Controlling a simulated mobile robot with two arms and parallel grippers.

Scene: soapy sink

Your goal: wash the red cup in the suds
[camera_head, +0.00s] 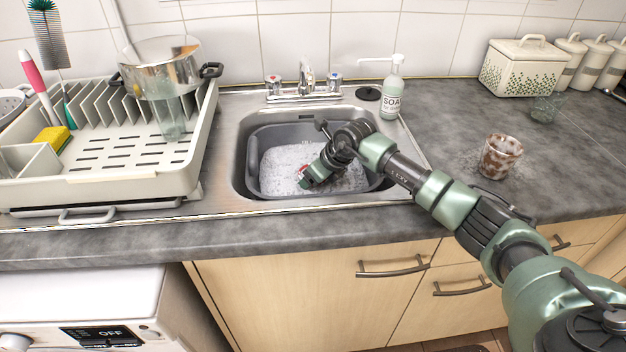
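The sink basin (246,160) holds a grey tub with white suds (285,160). My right arm reaches in from the right, and my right gripper (306,178) is low in the tub, at the suds. A small red patch, possibly part of the red cup (303,171), shows right at the gripper's tips. Most of it is hidden by the gripper and foam, so I cannot tell whether the fingers are closed on it. My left gripper is not in view.
A dish rack (120,165) with a pot (160,68), a clear glass and a yellow sponge (51,139) stands left. The faucet (306,80) and soap bottle (391,90) are behind the basin. A brown-stained glass (500,157) stands on the right counter.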

